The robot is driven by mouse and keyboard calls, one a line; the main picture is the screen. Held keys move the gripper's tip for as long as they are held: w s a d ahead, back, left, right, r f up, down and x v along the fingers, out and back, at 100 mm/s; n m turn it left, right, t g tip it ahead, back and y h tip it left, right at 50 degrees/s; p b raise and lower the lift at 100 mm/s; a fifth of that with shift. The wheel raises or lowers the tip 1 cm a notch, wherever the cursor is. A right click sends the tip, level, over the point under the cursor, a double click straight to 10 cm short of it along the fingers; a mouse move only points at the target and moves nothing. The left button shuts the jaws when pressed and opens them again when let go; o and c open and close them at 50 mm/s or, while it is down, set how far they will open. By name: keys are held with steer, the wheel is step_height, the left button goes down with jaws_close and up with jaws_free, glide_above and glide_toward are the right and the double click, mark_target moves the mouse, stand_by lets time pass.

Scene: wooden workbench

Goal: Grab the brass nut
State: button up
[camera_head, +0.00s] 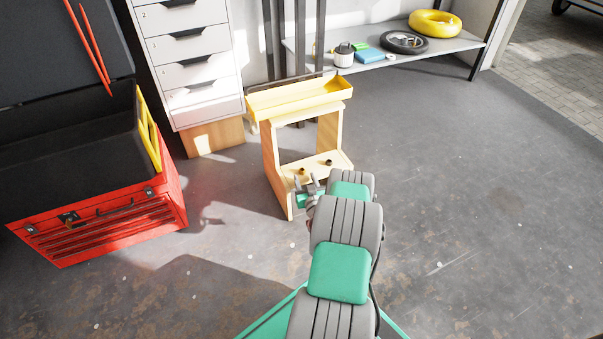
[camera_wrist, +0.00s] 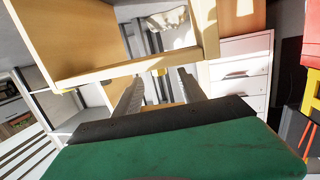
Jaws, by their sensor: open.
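Two small round pieces sit on the lower shelf of a small wooden workbench (camera_head: 275,165) in the head view. The left one, a brass-coloured nut (camera_head: 303,171), is close to my gripper; the right one, a darker brown piece (camera_head: 328,162), is farther along the shelf. My gripper (camera_head: 307,184) is at the front left of this shelf, partly hidden by my arm. In the wrist view its two grey fingers (camera_wrist: 160,88) are apart with nothing clearly between them. Small yellowish bits show past the fingertips, but I cannot tell whether one is the nut.
A yellow tray (camera_head: 300,98) lies on the bench top, above the shelf. The bench's side panels flank the shelf. A red toolbox (camera_head: 110,228) stands open at left, white drawers (camera_head: 195,70) behind. A grey shelf (camera_head: 440,60) holds a yellow ring. The floor at right is clear.

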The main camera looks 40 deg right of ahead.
mark_target(303, 172)
steer(key=b+x, duration=0.1)
steer(key=x, duration=0.2)
steer(key=shift+w+f, duration=0.1)
steer(key=shift+w, duration=0.1)
steer(key=shift+w+d, duration=0.25)
steer(key=shift+w, duration=0.05)
steer(key=shift+c, duration=0.6)
jaws_close()
